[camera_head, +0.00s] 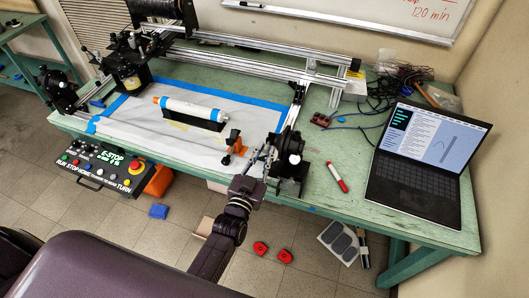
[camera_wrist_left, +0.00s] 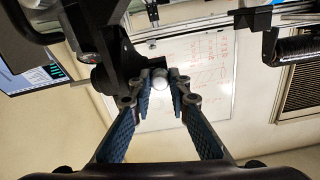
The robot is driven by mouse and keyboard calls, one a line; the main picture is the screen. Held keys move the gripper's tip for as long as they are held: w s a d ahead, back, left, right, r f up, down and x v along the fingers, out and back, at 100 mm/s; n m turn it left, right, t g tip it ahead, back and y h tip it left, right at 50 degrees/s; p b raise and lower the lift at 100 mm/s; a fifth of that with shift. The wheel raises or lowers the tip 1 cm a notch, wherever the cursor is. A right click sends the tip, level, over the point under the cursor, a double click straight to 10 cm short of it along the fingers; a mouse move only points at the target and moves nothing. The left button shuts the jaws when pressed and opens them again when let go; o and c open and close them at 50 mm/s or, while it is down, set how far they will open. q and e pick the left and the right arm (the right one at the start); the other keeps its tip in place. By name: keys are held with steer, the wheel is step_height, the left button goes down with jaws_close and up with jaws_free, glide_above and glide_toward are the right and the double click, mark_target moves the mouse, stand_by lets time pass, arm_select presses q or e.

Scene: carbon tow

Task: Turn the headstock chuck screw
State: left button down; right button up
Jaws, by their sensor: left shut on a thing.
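The chuck assembly (camera_head: 291,146) is a black unit at the right end of the winding frame, near the table's front edge. My left gripper (camera_head: 264,158) reaches up to it from the front. In the left wrist view, my left gripper (camera_wrist_left: 160,92) is shut on the chuck screw (camera_wrist_left: 160,80), whose pale round end shows between the two fingertips. The black chuck body (camera_wrist_left: 112,62) is just left of and above the fingertips. The screw itself is too small to make out in the head view. My right gripper is not in view.
A red marker (camera_head: 337,177) and an open laptop (camera_head: 420,160) are to the right. A control box (camera_head: 103,167) hangs at the table's front left.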

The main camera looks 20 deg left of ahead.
arm_select(q)
steer(key=n, duration=0.3)
steer(key=shift+n, duration=0.3)
steer(key=n, duration=0.2)
steer(key=shift+n, duration=0.4)
steer(key=n, duration=0.3)
steer(key=shift+f+n+b, duration=0.1)
steer(key=shift+n+b, duration=0.2)
steer(key=shift+b, duration=0.1)
steer(key=n, duration=0.3)
steer(key=shift+n+b, duration=0.3)
steer(key=shift+b, duration=0.1)
steer(key=n+b, duration=0.1)
steer(key=n, duration=0.3)
steer(key=shift+n, duration=0.3)
steer(key=n+b, duration=0.1)
steer(key=n, duration=0.2)
steer(key=shift+f+n+b, duration=0.1)
steer(key=shift+n+b, duration=0.2)
steer(key=n+b, duration=0.1)
steer(key=n, duration=0.3)
steer(key=shift+n+b, duration=0.6)
steer(key=shift+n, duration=1)
